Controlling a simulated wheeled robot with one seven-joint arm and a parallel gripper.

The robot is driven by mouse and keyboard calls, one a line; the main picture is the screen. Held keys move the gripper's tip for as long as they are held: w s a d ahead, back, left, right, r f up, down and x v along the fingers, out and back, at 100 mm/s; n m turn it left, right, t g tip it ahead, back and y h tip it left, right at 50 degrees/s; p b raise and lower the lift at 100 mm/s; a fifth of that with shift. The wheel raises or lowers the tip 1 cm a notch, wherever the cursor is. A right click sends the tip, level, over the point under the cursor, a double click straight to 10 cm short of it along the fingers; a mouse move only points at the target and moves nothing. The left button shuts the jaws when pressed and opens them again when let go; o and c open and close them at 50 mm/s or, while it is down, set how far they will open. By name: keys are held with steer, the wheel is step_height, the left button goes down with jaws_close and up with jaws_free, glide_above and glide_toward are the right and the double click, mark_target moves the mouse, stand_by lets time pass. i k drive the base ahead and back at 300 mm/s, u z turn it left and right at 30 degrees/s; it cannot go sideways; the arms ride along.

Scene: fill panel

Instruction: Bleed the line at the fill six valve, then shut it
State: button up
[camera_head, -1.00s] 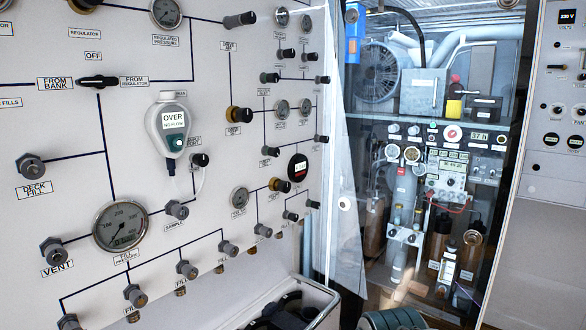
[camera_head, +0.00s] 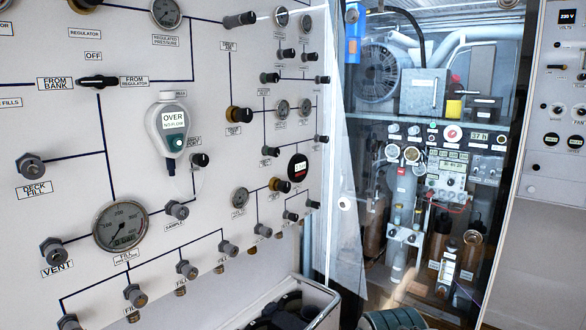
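A row of grey fill valve knobs (camera_head: 187,269) runs along the bottom of the white panel (camera_head: 60,120), rising from lower left to right. Small FILL labels sit by them, but their numbers are too small to read, so I cannot tell which is fill six. Brassy fittings show below several knobs. The fill pressure gauge (camera_head: 120,226) is above the row at left, and its exact reading is unclear. The vent knob (camera_head: 52,250) is left of it. My gripper is not in view.
An open grey bin (camera_head: 318,292) with dark contents stands below the panel, and a dark green ribbed cylinder (camera_head: 393,320) is right of it. A hand-held OVER display (camera_head: 172,122) hangs on the panel. A glazed equipment cabinet (camera_head: 430,150) stands behind.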

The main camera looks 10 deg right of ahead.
mark_target(315, 204)
steer(key=u, duration=0.5)
steer(key=i, duration=1.05)
